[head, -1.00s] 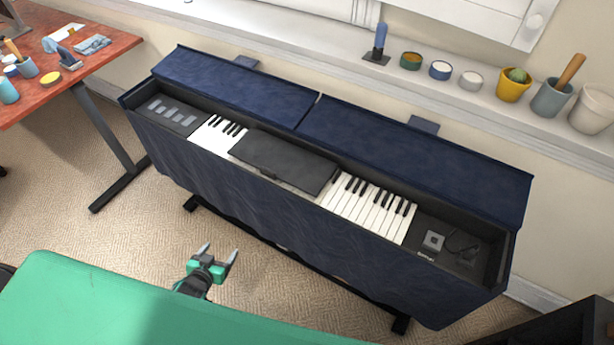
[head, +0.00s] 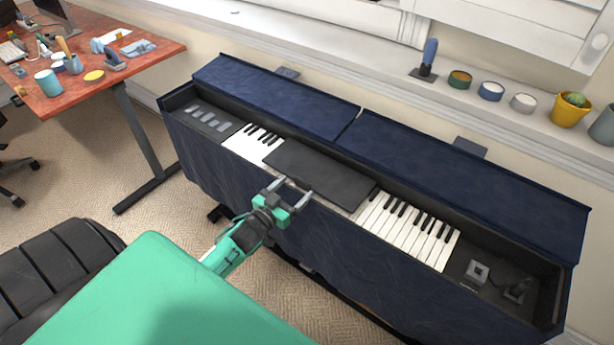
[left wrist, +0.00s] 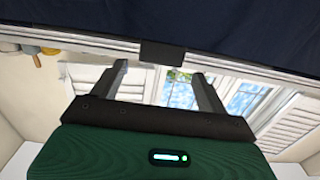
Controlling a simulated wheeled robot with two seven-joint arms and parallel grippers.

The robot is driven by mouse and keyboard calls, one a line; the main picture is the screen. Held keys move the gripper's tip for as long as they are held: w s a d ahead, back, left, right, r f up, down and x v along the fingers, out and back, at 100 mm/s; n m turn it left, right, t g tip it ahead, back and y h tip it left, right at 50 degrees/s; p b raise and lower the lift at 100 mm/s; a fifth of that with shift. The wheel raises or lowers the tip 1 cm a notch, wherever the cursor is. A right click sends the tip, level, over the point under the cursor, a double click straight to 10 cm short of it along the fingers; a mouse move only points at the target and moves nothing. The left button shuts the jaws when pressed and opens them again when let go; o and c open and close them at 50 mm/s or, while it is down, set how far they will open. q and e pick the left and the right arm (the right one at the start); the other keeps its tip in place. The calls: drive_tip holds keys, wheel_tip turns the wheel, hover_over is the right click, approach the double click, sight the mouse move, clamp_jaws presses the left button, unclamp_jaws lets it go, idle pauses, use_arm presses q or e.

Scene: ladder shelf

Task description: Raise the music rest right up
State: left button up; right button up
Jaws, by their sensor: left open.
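The music rest (head: 318,174) is a flat dark panel lying low across the middle of the piano keys in the head view. My left gripper (head: 294,187) is open and empty at the rest's near edge, close to its left half. I cannot tell whether the fingers touch it. In the left wrist view, which looks upside down, my two open fingers (left wrist: 159,69) have nothing between them, and I cannot make out the rest. My right gripper is not in view.
The piano has a navy cover (head: 462,188) with folded-back lid flaps, and white keys (head: 408,230) on both sides of the rest. Small pots (head: 490,91) line the windowsill behind. A red table (head: 110,85) stands at the left. A dark block (left wrist: 162,52) shows in the wrist view.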

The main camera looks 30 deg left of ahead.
sight(302, 182)
use_arm(q)
drive_tip(key=w, duration=0.6)
drive_tip(key=shift+w+d, duration=0.25)
drive_tip(key=shift+w, duration=0.1)
drive_tip(key=c, duration=0.7)
